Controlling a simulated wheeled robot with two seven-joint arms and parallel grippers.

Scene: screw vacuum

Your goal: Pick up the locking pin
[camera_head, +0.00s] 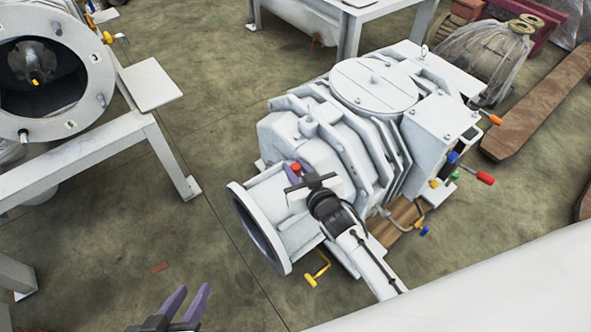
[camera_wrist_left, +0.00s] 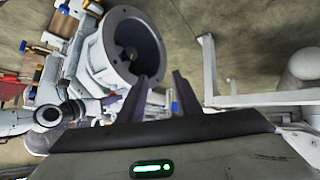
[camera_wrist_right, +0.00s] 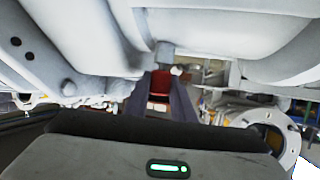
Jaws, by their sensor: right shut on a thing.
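A red-topped piece, which looks like the locking pin (camera_head: 295,168), stands at the top of the white pump (camera_head: 312,141), beside its round flange. My right gripper (camera_head: 298,173) reaches over the pump from the lower right and is shut on this red piece. In the right wrist view the red pin (camera_wrist_right: 160,82) sits between the dark fingers (camera_wrist_right: 163,84), just below a white stub of the pump. The pin's lower part is hidden. My left gripper (camera_head: 192,291) is open and empty at the bottom of the head view; its fingers (camera_wrist_left: 159,82) stand apart in the left wrist view.
Yellow (camera_head: 317,268) and red (camera_head: 484,178) handles stick out from the pump. A white chamber with a round opening (camera_head: 60,125) stands on a frame at left. A small red piece (camera_head: 160,267) lies on the open floor between. Rusty beams (camera_head: 535,105) lie at right.

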